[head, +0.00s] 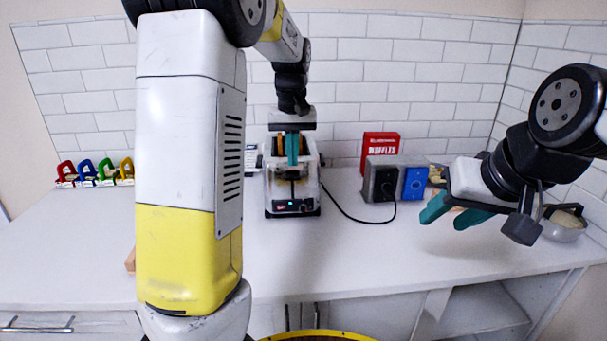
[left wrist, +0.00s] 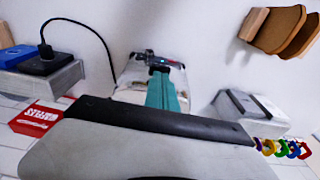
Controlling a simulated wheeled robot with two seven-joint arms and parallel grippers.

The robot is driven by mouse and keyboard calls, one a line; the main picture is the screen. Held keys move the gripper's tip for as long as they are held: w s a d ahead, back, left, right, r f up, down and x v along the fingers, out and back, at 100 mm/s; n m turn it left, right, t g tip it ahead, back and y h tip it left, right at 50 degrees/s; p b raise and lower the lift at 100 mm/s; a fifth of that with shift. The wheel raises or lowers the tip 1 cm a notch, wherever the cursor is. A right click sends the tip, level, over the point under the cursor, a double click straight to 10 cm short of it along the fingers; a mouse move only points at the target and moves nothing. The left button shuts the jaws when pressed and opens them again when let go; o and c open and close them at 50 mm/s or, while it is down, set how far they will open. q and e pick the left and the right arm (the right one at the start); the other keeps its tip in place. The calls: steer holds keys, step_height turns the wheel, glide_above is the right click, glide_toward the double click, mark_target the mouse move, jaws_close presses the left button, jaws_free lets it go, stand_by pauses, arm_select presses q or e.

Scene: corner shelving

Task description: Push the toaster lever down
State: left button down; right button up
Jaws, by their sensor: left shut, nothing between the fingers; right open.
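The toaster (head: 309,190) stands upright on the white counter, its front with a small lit display facing me. It also shows in the left wrist view (left wrist: 131,76), partly hidden by my fingers. A dark part that looks like the lever (head: 290,174) sits on its front, just below my left fingertips. My left gripper (head: 292,162) is shut and empty, its teal fingers pointing down in front of the toaster; contact with the lever cannot be told. In the left wrist view the fingers (left wrist: 162,92) reach toward the toaster front. My right gripper (head: 449,214) is open and empty above the counter at the right.
A red waffles box (head: 380,146) stands behind a grey socket block (head: 380,180) and a blue one (head: 415,183). A black cord (head: 350,215) runs from the toaster to the grey block. The front counter is mostly clear.

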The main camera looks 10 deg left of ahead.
arm_select(q)
steer(key=shift+w+f, duration=0.1)
steer(key=shift+f, duration=1.25)
step_height(320, 180, down, 6)
steer(key=shift+f, duration=0.1)
steer(key=s, duration=0.2)
steer(key=s+r, duration=0.1)
steer(key=shift+d, duration=0.4)
step_height(320, 180, up, 8)
glide_above(293, 178)
steer(key=s+d, duration=0.1)
steer(key=s, duration=0.2)
steer(key=shift+s, duration=0.15)
